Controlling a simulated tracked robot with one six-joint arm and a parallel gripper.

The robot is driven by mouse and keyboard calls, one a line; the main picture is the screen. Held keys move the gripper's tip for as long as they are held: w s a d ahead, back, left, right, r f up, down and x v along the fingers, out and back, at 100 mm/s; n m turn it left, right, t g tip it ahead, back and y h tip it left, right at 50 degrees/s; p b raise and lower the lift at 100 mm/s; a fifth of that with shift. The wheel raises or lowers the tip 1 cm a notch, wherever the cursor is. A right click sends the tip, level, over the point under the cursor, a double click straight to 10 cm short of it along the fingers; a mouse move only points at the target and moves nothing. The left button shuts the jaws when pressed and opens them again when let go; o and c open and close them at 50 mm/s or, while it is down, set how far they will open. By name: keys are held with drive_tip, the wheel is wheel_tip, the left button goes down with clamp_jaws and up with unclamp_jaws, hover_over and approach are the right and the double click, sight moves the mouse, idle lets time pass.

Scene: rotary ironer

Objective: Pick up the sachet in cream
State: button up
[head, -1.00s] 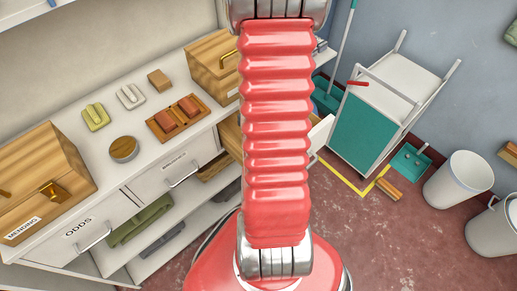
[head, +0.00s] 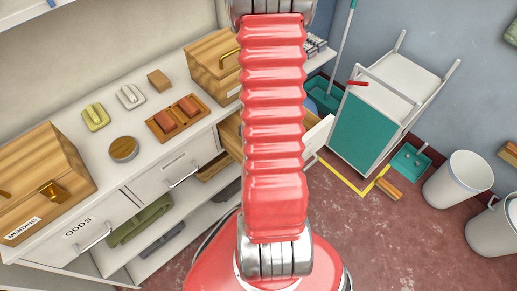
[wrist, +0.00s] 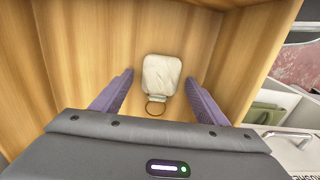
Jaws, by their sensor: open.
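The cream sachet (wrist: 162,76) lies flat on the wooden bottom of an open drawer in the wrist view, with a dark ring (wrist: 156,108) at its near end. My gripper (wrist: 160,82) is open, its two purple fingers one to each side of the sachet and apart from it. The height of the fingertips above the sachet is hard to tell. In the head view my red arm hides the gripper and most of the open drawer (head: 318,135); the sachet does not show there.
The drawer's wooden walls (wrist: 245,55) stand close around my gripper. A teal-sided trolley (head: 362,130) and bins (head: 458,180) stand at right.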

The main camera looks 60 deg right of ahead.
drive_tip(key=shift+c, duration=0.4)
drive_tip(key=c, duration=1.1)
drive_tip(key=shift+o, duration=0.2)
drive_tip(key=shift+r, duration=0.15)
wheel_tip(320, 180, up, 10)
